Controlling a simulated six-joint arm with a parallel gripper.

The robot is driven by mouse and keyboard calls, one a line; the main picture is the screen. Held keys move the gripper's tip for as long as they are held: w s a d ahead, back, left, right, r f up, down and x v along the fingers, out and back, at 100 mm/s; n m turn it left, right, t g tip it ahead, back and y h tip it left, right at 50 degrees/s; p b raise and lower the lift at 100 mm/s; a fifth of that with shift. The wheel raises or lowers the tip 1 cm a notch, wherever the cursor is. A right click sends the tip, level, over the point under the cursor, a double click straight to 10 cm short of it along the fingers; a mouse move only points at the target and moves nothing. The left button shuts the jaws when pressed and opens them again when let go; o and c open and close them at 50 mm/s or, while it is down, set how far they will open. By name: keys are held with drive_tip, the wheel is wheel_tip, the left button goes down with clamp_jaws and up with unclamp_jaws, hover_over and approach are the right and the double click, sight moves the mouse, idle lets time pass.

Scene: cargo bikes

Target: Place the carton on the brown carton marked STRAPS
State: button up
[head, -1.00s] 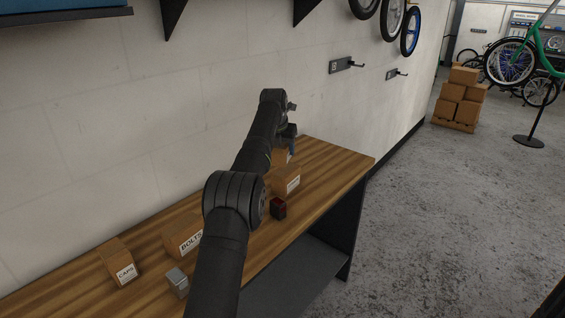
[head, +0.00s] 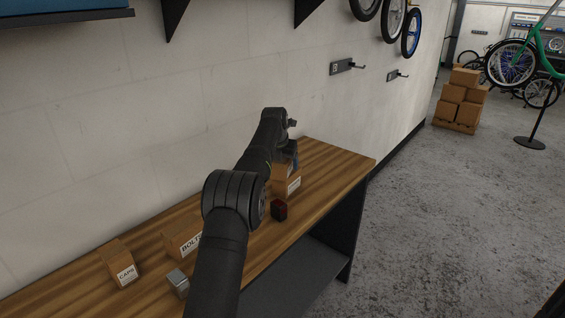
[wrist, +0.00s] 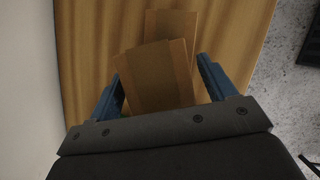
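A brown carton (wrist: 155,82) lies between my gripper's blue fingers in the wrist view, slightly turned relative to them. A gap shows at its right side, and the left fingertip is close to its edge. My gripper (wrist: 160,67) looks open around it. A second brown carton (wrist: 172,25) shows just beyond and is partly covered by the first. I cannot tell whether they touch or are stacked. In the head view, my gripper (head: 290,154) is low at a brown carton with a white label (head: 287,184). The label is too small to read surely, and my arm hides part of this spot.
On the wooden bench (head: 335,165) stand a carton marked CAPS (head: 119,262), one marked BOLTS (head: 183,238), a grey block (head: 177,281) and a dark red-topped block (head: 279,209). The wall is close on the left. The bench's far right end is clear.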

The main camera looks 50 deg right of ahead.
drive_tip(key=v, duration=1.2)
drive_tip(key=shift+r, duration=0.1)
drive_tip(key=x, duration=1.2)
drive_tip(key=shift+d+r, duration=0.1)
drive_tip(key=shift+r, duration=1.65)
drive_tip(key=shift+f, duration=0.1)
